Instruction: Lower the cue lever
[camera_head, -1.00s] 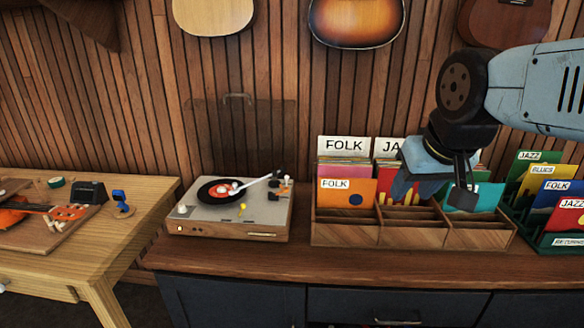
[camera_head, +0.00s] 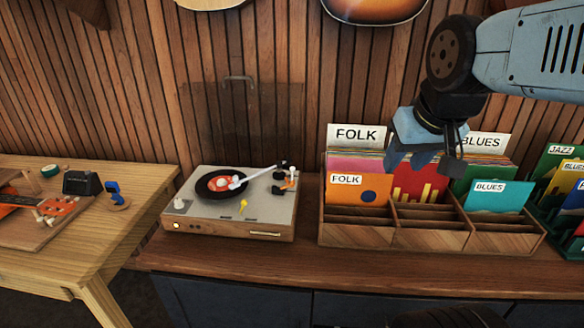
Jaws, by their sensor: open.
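A turntable (camera_head: 190,222) with a grey top and wooden sides sits on the dark wooden counter. A black record with an orange label (camera_head: 221,184) lies on its platter. The white tonearm (camera_head: 258,174) reaches from the back right over the record; I cannot tell whether its tip touches. Small black and orange parts (camera_head: 284,186) stand by the tonearm base, and a small yellow lever-like part (camera_head: 243,205) is on the front of the deck. Which is the cue lever is too small to tell. My gripper (camera_head: 424,164) is open and empty, in front of the record bins, well right of the turntable.
A wooden record bin (camera_head: 356,234) with FOLK and BLUES sleeves stands right of the turntable, below my gripper. A green record crate (camera_head: 556,238) is at the far right. A wooden workbench (camera_head: 100,248) with a ukulele is at left. A clear raised lid (camera_head: 240,120) stands behind the turntable.

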